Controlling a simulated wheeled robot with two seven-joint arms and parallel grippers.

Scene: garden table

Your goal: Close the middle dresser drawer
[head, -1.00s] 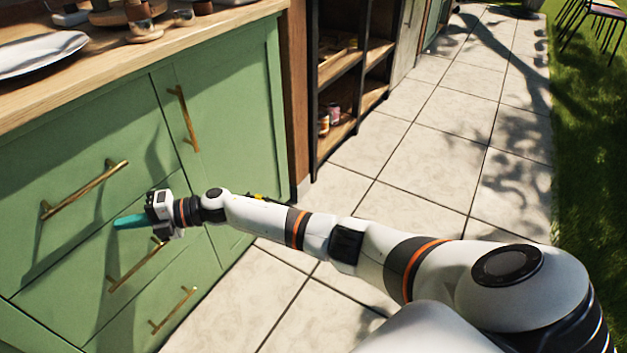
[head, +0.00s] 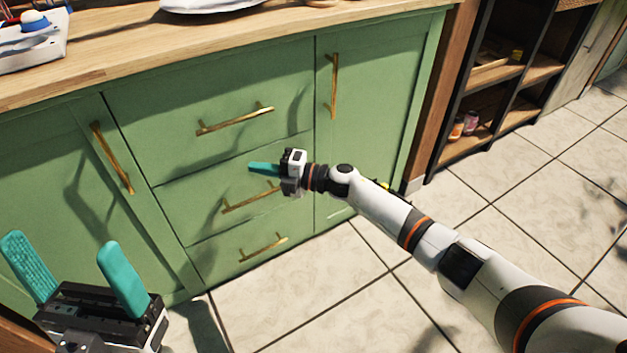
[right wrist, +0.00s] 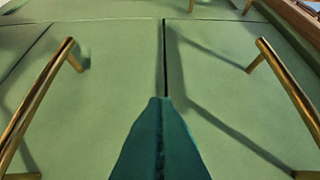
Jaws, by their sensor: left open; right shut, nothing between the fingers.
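The green dresser has a stack of three drawers in the head view. The middle drawer (head: 208,217) has a brass bar handle (head: 243,199), partly hidden by my right gripper. Its front looks flush with the drawers above and below; I see no clear gap. My right gripper (head: 252,167) is shut and empty, its teal fingers in front of the middle drawer's upper part, above its handle. Contact cannot be told. In the right wrist view the shut fingers (right wrist: 160,125) point at a seam between two green panels, with a handle either side. My left gripper (head: 60,245) is open and empty at the lower left.
The top drawer (head: 180,110) and bottom drawer (head: 215,262) look shut. Cabinet doors flank the drawers, left (head: 50,165) and right (head: 375,110). A wooden countertop (head: 290,38) lies above. Open shelves (head: 490,100) stand at right. The tiled floor (head: 310,290) in front is clear.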

